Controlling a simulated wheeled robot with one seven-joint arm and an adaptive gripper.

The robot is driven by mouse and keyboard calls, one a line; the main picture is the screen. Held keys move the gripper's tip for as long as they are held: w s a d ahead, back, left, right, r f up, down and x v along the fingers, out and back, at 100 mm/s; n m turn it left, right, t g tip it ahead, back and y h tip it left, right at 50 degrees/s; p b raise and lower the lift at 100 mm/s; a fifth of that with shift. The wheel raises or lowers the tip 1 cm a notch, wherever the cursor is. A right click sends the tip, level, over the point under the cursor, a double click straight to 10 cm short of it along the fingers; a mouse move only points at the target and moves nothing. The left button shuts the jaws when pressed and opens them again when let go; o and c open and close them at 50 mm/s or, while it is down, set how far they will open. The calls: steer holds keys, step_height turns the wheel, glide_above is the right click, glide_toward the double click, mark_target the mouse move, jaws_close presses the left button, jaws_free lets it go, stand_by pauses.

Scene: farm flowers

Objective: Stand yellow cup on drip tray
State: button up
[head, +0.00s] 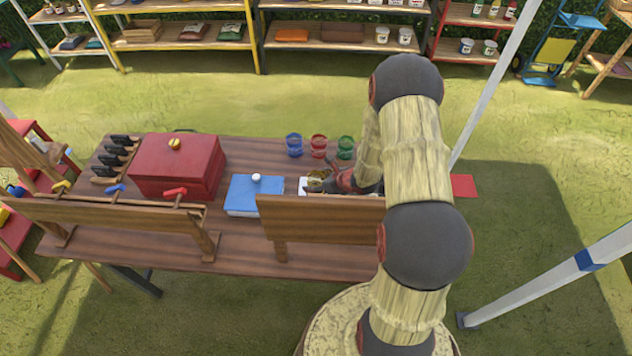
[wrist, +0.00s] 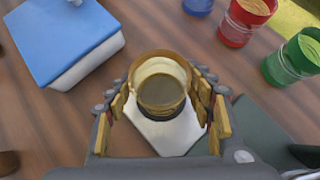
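The yellow cup (wrist: 160,84) is between the fingers of my gripper (wrist: 163,95) in the wrist view, its open mouth facing the camera. The finger pads lie against both sides of the cup, and the gripper looks shut on it. A white drip tray (wrist: 168,138) shows under and in front of the cup. I cannot tell whether the cup's base touches the tray. In the head view the cup (head: 317,175) is a small yellow patch by my gripper (head: 335,179), with part of the white tray (head: 305,185) showing. A wooden board hides the rest.
Blue (head: 294,145), red (head: 318,146) and green (head: 345,147) cups stand in a row behind. The upright wooden board (head: 318,217) stands along the front edge.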

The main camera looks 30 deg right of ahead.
steer(key=shift+o, duration=1)
steer(key=shift+r, duration=0.1)
steer(key=shift+s+d+r+p, duration=0.1)
steer(key=shift+r+p, duration=0.2)
steer(key=p+v, duration=0.1)
steer(key=v, duration=1)
steer(key=shift+s, duration=0.3)
steer(key=shift+r, duration=0.1)
steer(key=shift+w, duration=0.1)
